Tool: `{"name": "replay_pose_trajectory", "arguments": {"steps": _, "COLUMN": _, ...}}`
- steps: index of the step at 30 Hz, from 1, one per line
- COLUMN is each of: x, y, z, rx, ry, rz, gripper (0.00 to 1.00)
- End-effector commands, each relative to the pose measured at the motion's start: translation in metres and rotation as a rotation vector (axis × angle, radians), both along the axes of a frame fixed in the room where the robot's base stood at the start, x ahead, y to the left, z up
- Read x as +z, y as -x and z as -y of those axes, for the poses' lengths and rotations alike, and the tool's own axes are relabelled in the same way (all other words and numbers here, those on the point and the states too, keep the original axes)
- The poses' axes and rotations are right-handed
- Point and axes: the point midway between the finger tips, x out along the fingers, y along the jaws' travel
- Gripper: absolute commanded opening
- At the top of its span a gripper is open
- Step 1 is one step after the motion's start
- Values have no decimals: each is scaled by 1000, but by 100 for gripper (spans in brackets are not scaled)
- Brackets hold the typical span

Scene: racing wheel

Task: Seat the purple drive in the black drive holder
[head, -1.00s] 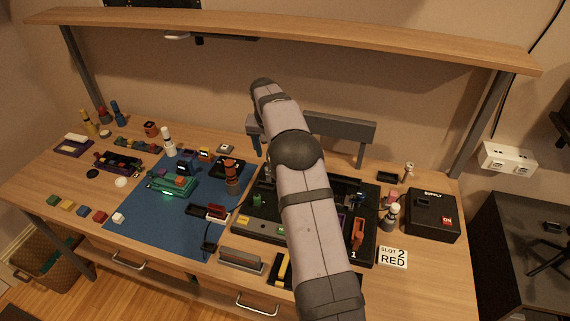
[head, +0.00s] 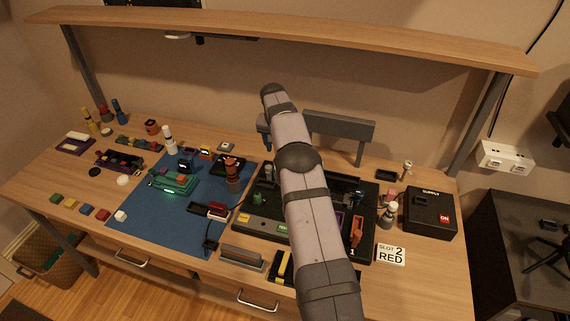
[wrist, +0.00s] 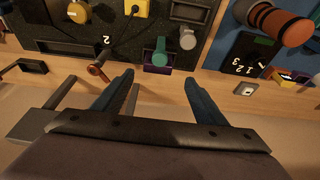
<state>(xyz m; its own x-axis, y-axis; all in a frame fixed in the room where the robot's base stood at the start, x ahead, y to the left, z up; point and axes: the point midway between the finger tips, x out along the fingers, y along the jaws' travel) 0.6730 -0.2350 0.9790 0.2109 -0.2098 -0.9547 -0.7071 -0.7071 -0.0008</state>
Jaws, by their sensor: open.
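My gripper (wrist: 158,76) is open, with two blue fingers spread and nothing between them. A purple piece (wrist: 157,69) with a green upright part shows beyond the gap, at the black board's edge; I cannot tell whether it is the purple drive. A small black open tray (wrist: 25,67) lies at the left in the wrist view; it also shows in the head view (head: 387,176) at the back right. It looks empty and may be the drive holder. In the head view, my arm hides part of the black board, and my gripper (head: 265,134) is partly hidden.
The black board (head: 262,225) carries several upright parts. A black supply box (head: 430,213) stands at the right. A grey rack (head: 340,126) stands behind my arm. The blue mat (head: 150,220) has bare room at its front. A shelf (head: 290,40) spans above.

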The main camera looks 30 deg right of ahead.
Motion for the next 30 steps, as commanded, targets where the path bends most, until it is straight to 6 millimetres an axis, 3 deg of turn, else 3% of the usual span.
{"name": "replay_pose_trajectory", "arguments": {"steps": 12, "x": -40, "y": -3, "z": 10, "rx": -1, "ry": -1, "rz": -3, "gripper": 66}}
{"name": "replay_pose_trajectory", "arguments": {"steps": 25, "x": -48, "y": -4, "z": 12, "rx": -1, "ry": 0, "rz": -1, "gripper": 66}}
{"name": "replay_pose_trajectory", "arguments": {"steps": 30, "x": -48, "y": -4, "z": 12, "rx": -1, "ry": 0, "rz": -1, "gripper": 25}}
